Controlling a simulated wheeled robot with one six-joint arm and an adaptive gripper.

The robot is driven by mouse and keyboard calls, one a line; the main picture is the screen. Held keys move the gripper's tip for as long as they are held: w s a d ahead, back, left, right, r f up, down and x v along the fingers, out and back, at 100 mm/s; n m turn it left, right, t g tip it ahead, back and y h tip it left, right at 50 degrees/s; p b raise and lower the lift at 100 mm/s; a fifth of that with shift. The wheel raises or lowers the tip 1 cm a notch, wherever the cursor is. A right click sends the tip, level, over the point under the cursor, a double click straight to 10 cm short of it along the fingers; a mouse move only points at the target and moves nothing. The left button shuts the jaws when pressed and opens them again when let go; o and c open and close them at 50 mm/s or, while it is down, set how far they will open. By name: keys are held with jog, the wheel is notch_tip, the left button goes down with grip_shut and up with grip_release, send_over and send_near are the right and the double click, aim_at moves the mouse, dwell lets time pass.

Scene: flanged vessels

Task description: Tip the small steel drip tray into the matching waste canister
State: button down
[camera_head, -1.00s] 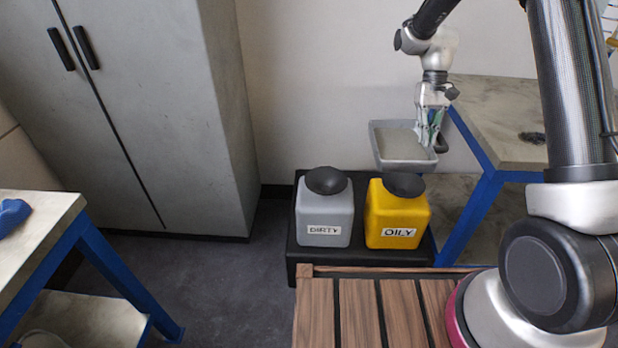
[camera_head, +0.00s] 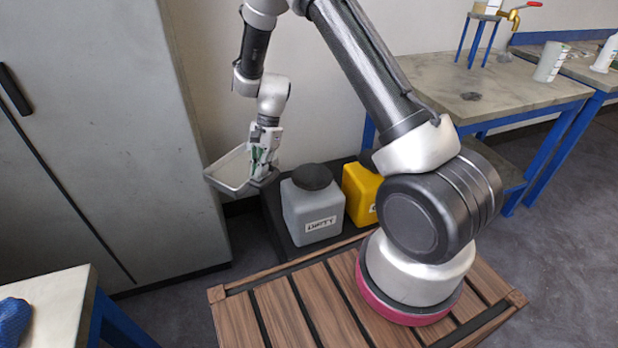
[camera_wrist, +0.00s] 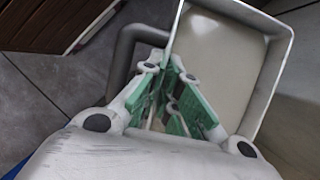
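The small steel tray (camera_head: 230,172) is a shallow grey rectangle, held in the air left of the grey canister's top. It also shows in the wrist view (camera_wrist: 268,40) with a pale cream inside; I cannot tell whether this is liquid or bare floor. My gripper (camera_head: 262,166) is closed around the tray's handle side, its green-padded fingers (camera_wrist: 178,98) beside the tray wall. The grey canister (camera_head: 312,212) has a black round top and a label, DIRTY in the earlier frame. The yellow canister (camera_head: 358,190), OILY earlier, is partly hidden behind my arm.
Both canisters stand on a black stand (camera_head: 275,222) against the wall. A grey cabinet (camera_head: 100,120) is close on the tray's left. A blue-legged table (camera_head: 430,80) stands right, and another table (camera_head: 50,305) with a blue item (camera_head: 12,322) at lower left.

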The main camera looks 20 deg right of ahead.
jog(key=f+m, duration=0.1)
jog(key=a+f+m+t, duration=0.1)
jog(key=m, duration=0.1)
jog(key=f+m+t, duration=0.1)
jog(key=f+m, duration=0.1)
jog(key=shift+w+a+f+y, duration=0.1)
jog(key=shift+w+a+y, duration=0.1)
jog(key=shift+w+y, duration=0.1)
jog(key=shift+s+d+f+m+t+h, duration=0.2)
jog(key=shift+f+m+t, duration=0.25)
jog(key=shift+f+m, duration=0.7)
jog(key=shift+s+d+f+m+t+h, duration=0.25)
jog(key=shift+f+m+t, duration=0.35)
jog(key=shift+m, duration=0.9)
jog(key=shift+s+d+f+m+t+y, duration=0.1)
jog(key=shift+d+f+m+t, duration=0.25)
jog(key=shift+f+m, duration=0.8)
jog(key=shift+a+r, duration=0.15)
jog(key=shift+r, duration=0.1)
